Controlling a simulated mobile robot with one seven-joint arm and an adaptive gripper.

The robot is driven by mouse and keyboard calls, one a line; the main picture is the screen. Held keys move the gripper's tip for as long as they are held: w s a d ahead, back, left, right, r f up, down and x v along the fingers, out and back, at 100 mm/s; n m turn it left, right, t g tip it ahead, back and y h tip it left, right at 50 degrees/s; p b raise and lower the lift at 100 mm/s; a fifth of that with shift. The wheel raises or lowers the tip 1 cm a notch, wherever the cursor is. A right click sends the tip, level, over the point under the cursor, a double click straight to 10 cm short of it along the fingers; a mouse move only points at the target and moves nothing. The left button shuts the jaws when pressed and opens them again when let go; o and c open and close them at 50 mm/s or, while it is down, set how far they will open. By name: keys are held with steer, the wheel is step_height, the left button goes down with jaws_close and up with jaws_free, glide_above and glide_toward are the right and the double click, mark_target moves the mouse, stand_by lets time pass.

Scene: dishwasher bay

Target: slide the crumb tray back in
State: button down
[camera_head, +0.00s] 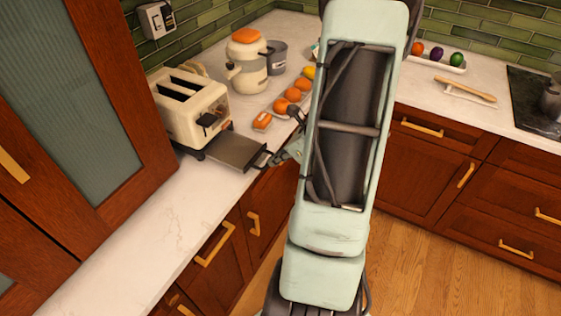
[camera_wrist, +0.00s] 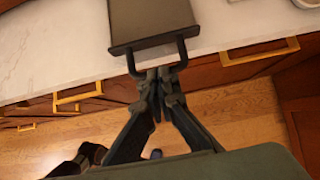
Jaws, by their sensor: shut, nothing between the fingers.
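The crumb tray (camera_head: 236,152) is a flat dark metal plate. It sticks out from the base of the cream toaster (camera_head: 188,108), over the white counter toward its front edge. In the wrist view the tray (camera_wrist: 152,18) shows at the top, with a dark U-shaped handle (camera_wrist: 131,62) on its near end. My gripper (camera_head: 272,158) is at the handle end of the tray. In the wrist view my gripper (camera_wrist: 160,75) is shut, its fingertips at the handle's bar, with nothing held between them. Whether the fingers touch the bar cannot be told.
A wooden cabinet (camera_head: 100,90) rises at the left. The counter (camera_head: 150,230) in front of the toaster is clear. Brass drawer pulls (camera_wrist: 78,97) jut out below the counter edge.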

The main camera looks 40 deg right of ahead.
mark_target(230, 148)
steer(key=w+a, duration=0.1)
steer(key=w, duration=0.3)
steer(key=w+a, duration=0.2)
steer(key=w, duration=0.2)
steer(key=w+a, duration=0.2)
steer(key=w, duration=0.2)
steer(key=shift+w+a+b, duration=0.25)
steer(key=shift+w+b, duration=0.1)
steer(key=shift+w, duration=0.05)
steer(key=shift+s+d, duration=0.1)
